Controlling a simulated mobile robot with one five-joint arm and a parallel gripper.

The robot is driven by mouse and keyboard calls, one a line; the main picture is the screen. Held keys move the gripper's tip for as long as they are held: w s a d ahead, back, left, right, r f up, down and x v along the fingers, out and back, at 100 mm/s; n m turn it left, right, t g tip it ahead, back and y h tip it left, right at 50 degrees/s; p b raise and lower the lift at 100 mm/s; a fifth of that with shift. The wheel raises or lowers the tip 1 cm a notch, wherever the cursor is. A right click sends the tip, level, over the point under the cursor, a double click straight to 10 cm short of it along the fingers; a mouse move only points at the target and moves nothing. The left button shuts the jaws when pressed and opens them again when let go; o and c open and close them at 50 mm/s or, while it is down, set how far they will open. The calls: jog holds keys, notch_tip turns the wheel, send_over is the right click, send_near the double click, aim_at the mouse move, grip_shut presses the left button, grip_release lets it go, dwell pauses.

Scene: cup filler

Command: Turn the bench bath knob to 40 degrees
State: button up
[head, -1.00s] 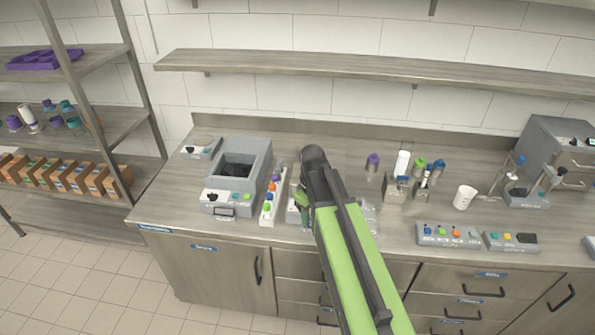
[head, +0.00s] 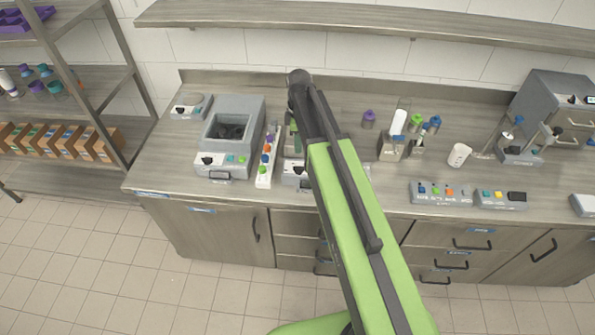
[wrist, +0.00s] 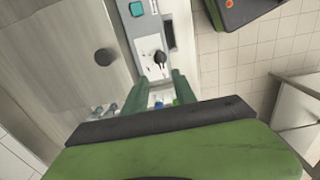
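A grey box with a dark open basin, which looks like the bench bath (head: 237,104), stands at the left of the bench. In the wrist view my gripper (wrist: 165,82) has two green fingers apart with nothing held. Just beyond them a black knob (wrist: 160,58) sits on a pale panel with a teal button and dark display. I cannot tell which device this is.
Button boxes (head: 440,193), a white cup (head: 459,155) and bottles are to the right. A shelf (head: 380,22) runs above the bench.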

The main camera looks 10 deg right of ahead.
aim_at(299, 168)
notch_tip(299, 168, down, 12)
jog(key=b, duration=1)
jog(key=shift+r, duration=0.1)
grip_shut()
